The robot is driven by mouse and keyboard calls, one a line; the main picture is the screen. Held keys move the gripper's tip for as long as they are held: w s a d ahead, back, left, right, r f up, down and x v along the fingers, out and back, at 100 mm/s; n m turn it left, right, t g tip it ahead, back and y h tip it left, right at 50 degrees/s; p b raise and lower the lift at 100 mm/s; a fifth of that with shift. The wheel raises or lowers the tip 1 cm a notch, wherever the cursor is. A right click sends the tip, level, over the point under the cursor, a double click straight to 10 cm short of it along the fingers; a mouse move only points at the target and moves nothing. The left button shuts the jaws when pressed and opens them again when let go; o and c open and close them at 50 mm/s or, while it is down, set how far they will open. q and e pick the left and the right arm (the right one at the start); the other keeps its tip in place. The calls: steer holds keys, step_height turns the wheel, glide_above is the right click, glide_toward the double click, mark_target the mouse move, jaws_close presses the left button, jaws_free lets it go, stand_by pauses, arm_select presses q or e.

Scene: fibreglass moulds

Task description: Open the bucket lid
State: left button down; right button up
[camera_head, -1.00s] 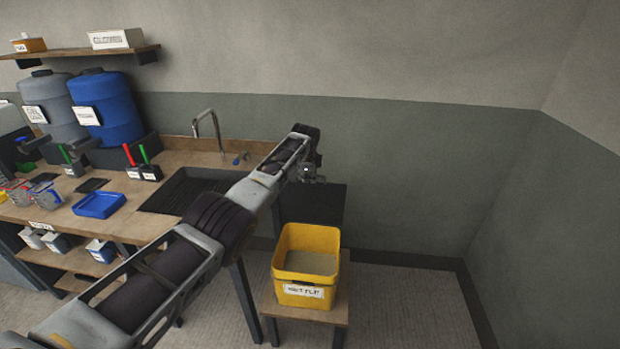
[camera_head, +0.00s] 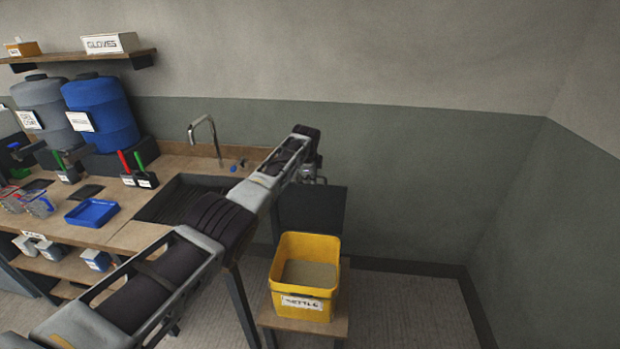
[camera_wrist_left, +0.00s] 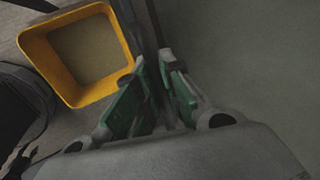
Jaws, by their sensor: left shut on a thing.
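The yellow bucket (camera_head: 329,300) stands upright and open-topped, with grey-beige content inside and a white label on its front. It also shows in the left wrist view (camera_wrist_left: 117,93). A dark flat panel (camera_head: 310,220), which looks like the bucket lid, stands on edge behind the bucket. My left gripper (camera_head: 316,181) is at the panel's top edge. In the left wrist view its green-padded fingers (camera_wrist_left: 161,75) are shut on a thin dark edge beside the bucket. Whether the panel joins the bucket is hidden. My right gripper is not in view.
The bucket stands on a low wooden stand (camera_head: 327,327). A workbench (camera_head: 130,236) with a sink (camera_head: 176,200), a blue tray (camera_head: 92,212) and blue and grey drums is at the left. Floor to the right is clear up to the wall.

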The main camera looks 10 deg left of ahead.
arm_select(q)
steer(key=c, duration=1.5)
jaws_free()
steer(key=shift+r, duration=0.1)
steer(key=shift+r, duration=0.2)
steer(key=shift+v, duration=5.75)
steer(key=shift+s+f, duration=0.1)
